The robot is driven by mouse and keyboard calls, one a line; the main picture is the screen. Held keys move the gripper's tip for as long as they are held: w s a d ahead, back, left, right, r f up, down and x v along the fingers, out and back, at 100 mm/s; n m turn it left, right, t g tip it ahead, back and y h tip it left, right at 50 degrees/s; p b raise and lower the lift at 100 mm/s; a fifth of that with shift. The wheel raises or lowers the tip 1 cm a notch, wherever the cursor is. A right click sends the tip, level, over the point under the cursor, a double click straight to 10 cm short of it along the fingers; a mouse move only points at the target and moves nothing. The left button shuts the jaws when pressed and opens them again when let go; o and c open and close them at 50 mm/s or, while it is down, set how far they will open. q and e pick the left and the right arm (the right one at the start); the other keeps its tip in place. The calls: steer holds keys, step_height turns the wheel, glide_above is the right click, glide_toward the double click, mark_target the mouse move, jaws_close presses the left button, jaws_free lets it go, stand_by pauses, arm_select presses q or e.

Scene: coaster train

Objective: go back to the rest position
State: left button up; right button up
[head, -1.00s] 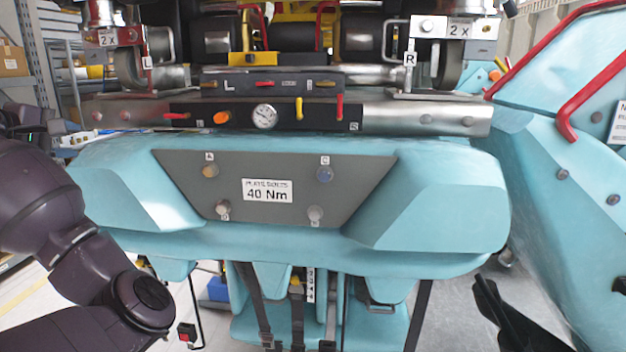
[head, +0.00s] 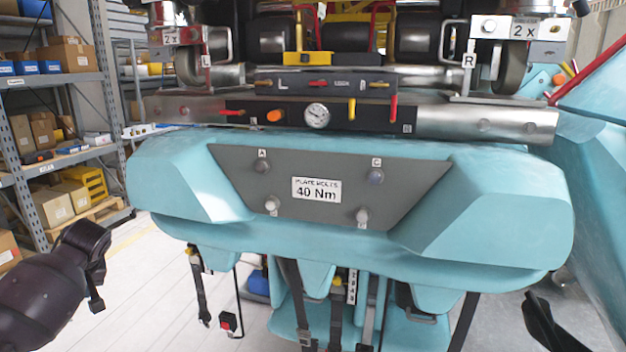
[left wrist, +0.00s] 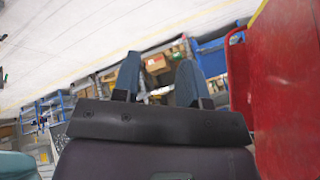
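My left arm (head: 50,290) shows as a dark link in the lower left of the head view, apart from the turquoise coaster car (head: 490,215). In the left wrist view my left gripper (left wrist: 158,82) has its two fingers spread, with nothing between them but distant shelves. A dark piece, which looks like part of my right gripper (head: 548,326), shows at the lower right of the head view, and its opening cannot be made out. The car's grey plate (head: 325,212) carries a "40 Nm" label and several bolts.
Shelving (head: 95,110) with boxes stands at the left. A dark panel with a gauge (head: 316,116) and coloured levers sits above the car. Straps and a red buckle (head: 228,321) hang below it. A red surface (left wrist: 285,80) is close at the right of the left wrist view.

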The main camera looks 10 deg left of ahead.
arm_select(q)
steer(key=s+a+f+g+y, duration=0.1)
steer(key=s+a+f+g, duration=0.15)
steer(key=s+f, duration=0.2)
steer(key=w+r+m+t+y, duration=0.1)
steer(key=w+r+m+t, duration=0.3)
steer(key=w+m+t, duration=0.7)
steer(key=w+d+r+m+t+h, duration=0.45)
steer(key=w+r+m+t, duration=0.25)
steer(key=t, duration=0.2)
steer(key=s+d+f+n+g+h, duration=0.1)
steer(key=s+d+f, duration=0.35)
steer(key=f, duration=0.25)
steer(key=s+d+f+g+h, duration=0.1)
steer(key=s+d+f, duration=0.3)
steer(key=d+f, duration=0.3)
steer(key=s+d+f+n+g, duration=0.1)
steer(key=s+d+f+g, duration=0.1)
steer(key=s+d+f, duration=0.45)
steer(key=s+d+f+n+h, duration=0.1)
steer(key=s+d+f+n, duration=0.1)
steer(key=s+d+f, duration=0.2)
steer(key=s+d+f+n+g, duration=0.1)
steer(key=s+d+f, duration=0.4)
steer(key=s+d, duration=0.6)
steer(key=shift+s+d+n+h, duration=0.15)
steer(key=shift+s+n+h, duration=0.2)
steer(key=shift+s+n, duration=0.45)
